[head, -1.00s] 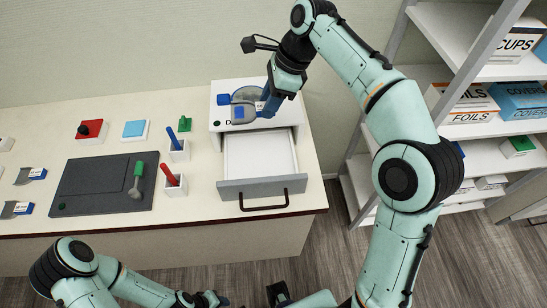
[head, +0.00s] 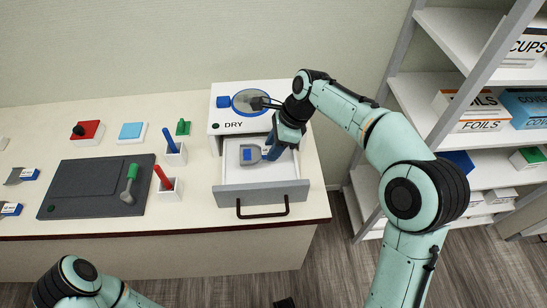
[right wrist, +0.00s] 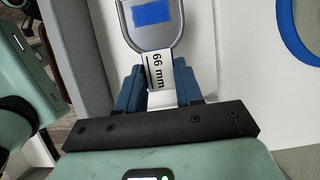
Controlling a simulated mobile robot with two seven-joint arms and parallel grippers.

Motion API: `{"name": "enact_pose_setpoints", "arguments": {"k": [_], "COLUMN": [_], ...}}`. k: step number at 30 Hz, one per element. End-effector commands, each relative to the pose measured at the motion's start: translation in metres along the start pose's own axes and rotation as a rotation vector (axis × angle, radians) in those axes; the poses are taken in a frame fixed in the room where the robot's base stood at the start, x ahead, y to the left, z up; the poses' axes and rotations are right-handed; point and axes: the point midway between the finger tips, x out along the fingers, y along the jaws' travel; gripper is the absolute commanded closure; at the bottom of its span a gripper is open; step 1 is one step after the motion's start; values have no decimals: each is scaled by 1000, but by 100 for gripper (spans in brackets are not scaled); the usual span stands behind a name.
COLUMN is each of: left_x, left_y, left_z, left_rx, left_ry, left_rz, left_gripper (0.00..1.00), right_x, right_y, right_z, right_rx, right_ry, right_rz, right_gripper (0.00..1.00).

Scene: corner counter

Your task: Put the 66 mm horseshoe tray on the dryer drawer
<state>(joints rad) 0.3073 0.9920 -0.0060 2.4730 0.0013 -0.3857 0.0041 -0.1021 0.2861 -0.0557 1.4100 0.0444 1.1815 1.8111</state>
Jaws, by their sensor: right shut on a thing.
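The 66 mm horseshoe tray (head: 250,153) is grey with a blue patch and a white handle label, readable in the right wrist view (right wrist: 158,68). My right gripper (head: 274,150) is shut on its handle, with the blue fingers on both sides of the label (right wrist: 160,88). The tray is over the open dryer drawer (head: 291,171), inside its outline; I cannot tell whether it touches the drawer floor. The dryer (head: 228,141) is a white box marked DRY behind the drawer. My left gripper is not in view.
A dark grey plate (head: 85,188) lies on the counter, left of red and blue pens in white holders (head: 165,189). More labelled trays (head: 22,175) lie at the far left. A shelf unit (head: 440,120) stands right of the counter.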

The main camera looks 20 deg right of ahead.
Motion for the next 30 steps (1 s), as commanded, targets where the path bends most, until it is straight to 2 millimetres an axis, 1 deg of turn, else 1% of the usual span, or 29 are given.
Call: {"name": "enact_pose_setpoints", "arguments": {"k": [4, 10, 22, 23, 24, 25, 30], "left_x": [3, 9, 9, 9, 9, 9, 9], "left_y": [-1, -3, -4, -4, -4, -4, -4], "left_z": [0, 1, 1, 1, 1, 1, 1], "left_rx": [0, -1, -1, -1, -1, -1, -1], "left_ry": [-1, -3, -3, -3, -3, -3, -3], "left_rz": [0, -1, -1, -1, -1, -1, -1], "left_gripper": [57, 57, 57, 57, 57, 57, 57], "right_x": [11, 38, 43, 44, 43, 43, 43], "right_y": [0, 0, 0, 0, 0, 0, 0], "right_z": [-5, -16, -18, -18, -18, -18, -18], "right_rx": [2, 1, 0, 0, 0, 0, 0], "right_ry": [0, 0, 0, 0, 0, 0, 0], "right_rz": [0, 2, 0, 0, 0, 0, 0], "right_gripper": [98, 98, 98, 61, 48, 39, 39]}}
